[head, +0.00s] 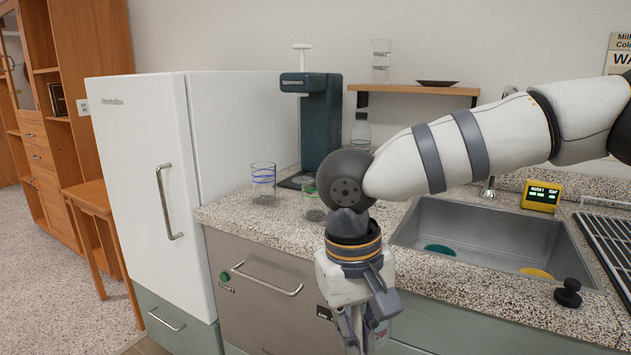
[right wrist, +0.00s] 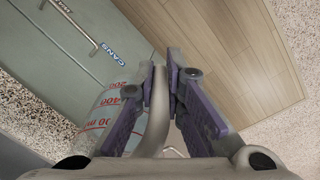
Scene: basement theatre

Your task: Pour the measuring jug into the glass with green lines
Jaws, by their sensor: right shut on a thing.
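My right gripper (head: 362,346) hangs low in front of the counter, at the bottom edge of the head view. In the right wrist view its purple fingers (right wrist: 161,80) are shut on the pale handle of the measuring jug. The clear jug (right wrist: 108,103) has red graduation marks and sits left of the fingers; its contents cannot be made out. In the head view the jug is mostly hidden or cut off. The glass with green lines (head: 311,212) stands on the counter beyond my right arm, which partly hides it. My left gripper is not in view.
A glass with blue lines (head: 263,182) stands left of the green-lined one. A dark green dispenser (head: 321,125) and a bottle (head: 361,130) stand behind. A white fridge (head: 140,180) is left, the sink (head: 470,235) right. The counter's front edge (head: 270,248) lies between my gripper and the glasses.

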